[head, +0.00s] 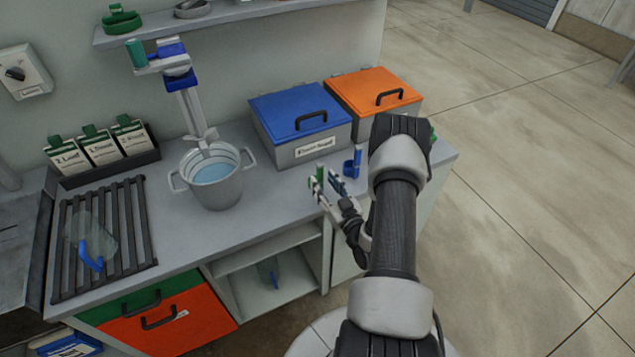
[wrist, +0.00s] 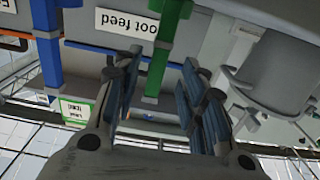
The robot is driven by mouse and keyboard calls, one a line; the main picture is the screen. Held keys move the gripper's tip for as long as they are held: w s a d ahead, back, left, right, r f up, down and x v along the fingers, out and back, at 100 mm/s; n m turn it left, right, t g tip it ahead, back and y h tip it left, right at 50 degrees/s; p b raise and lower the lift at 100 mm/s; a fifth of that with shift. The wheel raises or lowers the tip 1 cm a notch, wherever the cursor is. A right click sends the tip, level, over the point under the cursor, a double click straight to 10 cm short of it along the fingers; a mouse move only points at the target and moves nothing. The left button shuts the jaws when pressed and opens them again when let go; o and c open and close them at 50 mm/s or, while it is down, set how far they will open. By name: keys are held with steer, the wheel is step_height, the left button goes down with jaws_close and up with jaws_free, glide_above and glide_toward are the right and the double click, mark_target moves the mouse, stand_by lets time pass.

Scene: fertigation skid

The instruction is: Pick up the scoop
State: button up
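A green upright handle (head: 318,179), apparently of a scoop, stands on the counter by my fingertips; its lower part is hidden in the head view. In the wrist view this green handle (wrist: 166,45) shows between and beyond my two fingers, with gaps on both sides. A similar blue scoop (head: 352,164) with an upright handle stands to its right; its blue handle (wrist: 48,50) is at the left of the wrist view. My gripper (head: 327,185) is open and empty; it also shows in the wrist view (wrist: 166,85).
A blue-lidded bin (head: 300,112) and an orange-lidded bin (head: 373,90) stand behind. A metal pot (head: 212,185) of liquid is to the left under a mixer (head: 185,95). A rack (head: 130,215) holds a clear vessel with a blue handle (head: 91,257). Bare counter lies between pot and gripper.

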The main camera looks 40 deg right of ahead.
mark_target(321, 177)
steer(key=b+x, duration=0.1)
steer(key=x, duration=0.3)
steer(key=shift+w+d, duration=0.15)
steer(key=shift+w, duration=0.1)
steer(key=shift+r, duration=0.1)
jaws_close()
